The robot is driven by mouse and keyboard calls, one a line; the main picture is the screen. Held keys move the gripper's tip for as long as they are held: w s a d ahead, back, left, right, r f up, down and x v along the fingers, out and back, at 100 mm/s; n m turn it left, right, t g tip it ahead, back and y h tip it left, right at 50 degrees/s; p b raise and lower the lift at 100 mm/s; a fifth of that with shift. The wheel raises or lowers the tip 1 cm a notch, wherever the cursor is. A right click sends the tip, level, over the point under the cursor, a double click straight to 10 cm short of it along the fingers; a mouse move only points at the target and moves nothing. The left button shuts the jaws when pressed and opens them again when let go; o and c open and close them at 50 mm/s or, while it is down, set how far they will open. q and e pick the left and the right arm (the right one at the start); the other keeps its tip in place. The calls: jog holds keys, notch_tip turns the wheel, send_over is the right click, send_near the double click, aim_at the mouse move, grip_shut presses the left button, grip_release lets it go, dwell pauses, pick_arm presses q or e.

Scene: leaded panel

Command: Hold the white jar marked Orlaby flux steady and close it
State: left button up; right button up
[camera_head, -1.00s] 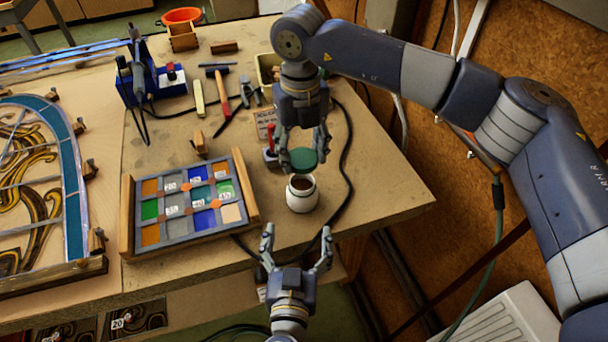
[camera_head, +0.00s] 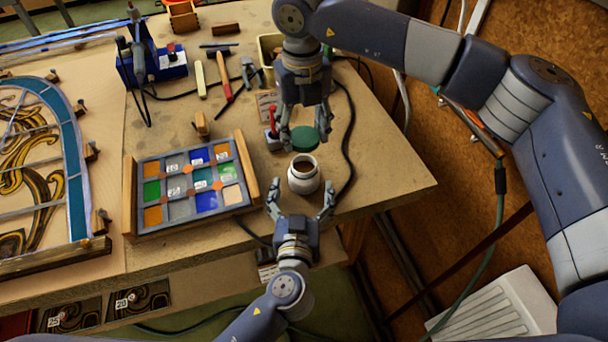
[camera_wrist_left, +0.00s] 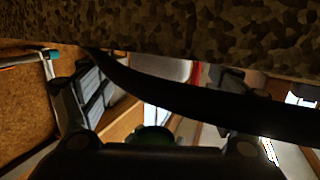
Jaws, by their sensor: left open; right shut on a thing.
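The white jar (camera_head: 302,182) stands upright and uncovered on the bench near its front edge, with brown contents in its mouth. No marking on it is legible. My left gripper (camera_head: 301,195) is open, its fingers spread at the jar's near side; I cannot tell whether they touch it. My right gripper (camera_head: 305,130) is shut on the green lid (camera_head: 305,140), held just beyond and above the jar mouth, apart from it. The left wrist view is dark, with my left gripper's fingers (camera_wrist_left: 160,130) spread wide.
A wooden rack of coloured glass pieces (camera_head: 247,167) stands left of the jar. A red-topped bottle (camera_head: 271,138) is close behind it. A black cable (camera_head: 349,150) runs just right of the jar. The bench's right corner (camera_head: 410,185) is bare.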

pick_arm(q)
jog(key=shift+w+d+f, duration=0.1)
jog(key=shift+w+f, duration=0.1)
jog(key=shift+w, duration=1.1)
jog(key=shift+w+d+f, duration=0.1)
jog(key=shift+w+f, duration=0.1)
jog(key=shift+w, duration=1.1)
jog(key=shift+c, duration=0.6)
jog(key=c, duration=1.5)
pick_arm(e)
send_over(304, 171)
jog(key=shift+f, duration=2.5)
jog(key=shift+f, duration=0.9)
jog(key=shift+f, duration=0.55)
